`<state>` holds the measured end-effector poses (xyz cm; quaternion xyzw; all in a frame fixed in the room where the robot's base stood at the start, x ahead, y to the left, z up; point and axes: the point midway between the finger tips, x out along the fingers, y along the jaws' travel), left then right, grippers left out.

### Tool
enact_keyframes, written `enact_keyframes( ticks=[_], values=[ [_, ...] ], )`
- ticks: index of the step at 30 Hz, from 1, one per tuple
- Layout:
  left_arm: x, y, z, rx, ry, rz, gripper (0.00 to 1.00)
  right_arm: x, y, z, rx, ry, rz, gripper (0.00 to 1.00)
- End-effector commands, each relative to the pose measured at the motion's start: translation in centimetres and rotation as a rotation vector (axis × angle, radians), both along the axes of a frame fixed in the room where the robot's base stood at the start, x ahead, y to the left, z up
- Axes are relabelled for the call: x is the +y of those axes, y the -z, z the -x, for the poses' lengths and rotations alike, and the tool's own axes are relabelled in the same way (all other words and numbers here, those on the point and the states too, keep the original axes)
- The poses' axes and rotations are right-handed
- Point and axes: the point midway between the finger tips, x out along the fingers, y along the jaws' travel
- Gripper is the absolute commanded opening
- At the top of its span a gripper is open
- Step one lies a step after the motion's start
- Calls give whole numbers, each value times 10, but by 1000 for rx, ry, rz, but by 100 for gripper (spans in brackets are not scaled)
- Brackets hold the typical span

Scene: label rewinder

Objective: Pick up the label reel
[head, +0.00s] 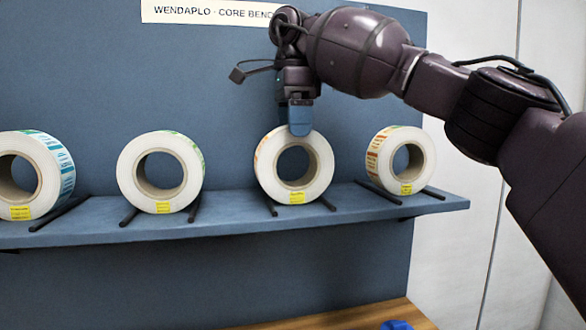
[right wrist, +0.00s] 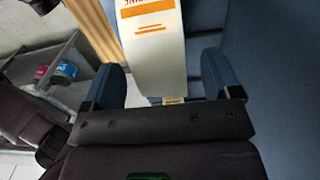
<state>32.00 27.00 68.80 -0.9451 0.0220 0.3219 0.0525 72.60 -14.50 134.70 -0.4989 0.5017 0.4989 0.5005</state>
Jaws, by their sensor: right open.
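Several white label reels stand upright on a blue shelf (head: 240,212). The reel under my right gripper (head: 300,130) is the white one with orange print (head: 264,178), second from the right. A blue finger overlaps the top of its front face. In the right wrist view its printed outer band (right wrist: 155,60) shows between the two blue fingers of my right gripper (right wrist: 161,62), which are apart, with a gap visible at each side. The reel still rests on the shelf. My left gripper is not in view.
Neighbouring reels stand left (head: 160,205) and right (head: 425,165), each on dark rails. A blue back panel (head: 100,70) rises close behind, with a sign (head: 205,11) at the top. A wooden surface (head: 350,318) with a blue object (head: 396,325) lies below.

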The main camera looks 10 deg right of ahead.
Motion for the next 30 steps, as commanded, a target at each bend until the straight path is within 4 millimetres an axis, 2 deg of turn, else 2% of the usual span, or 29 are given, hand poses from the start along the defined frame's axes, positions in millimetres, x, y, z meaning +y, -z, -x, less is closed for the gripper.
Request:
enact_keyframes(
  ticks=[3, 6, 15, 30],
  values=[
    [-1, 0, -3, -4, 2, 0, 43, -1, 17, 0, 2, -1, -1, 83],
    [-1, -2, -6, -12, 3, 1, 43, -1, 23, 0, 1, -2, 0, 83],
    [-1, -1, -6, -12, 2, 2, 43, 0, 25, 1, -1, -1, -1, 83],
    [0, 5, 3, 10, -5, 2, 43, 0, 25, 0, -1, -1, -1, 6]
  ],
)
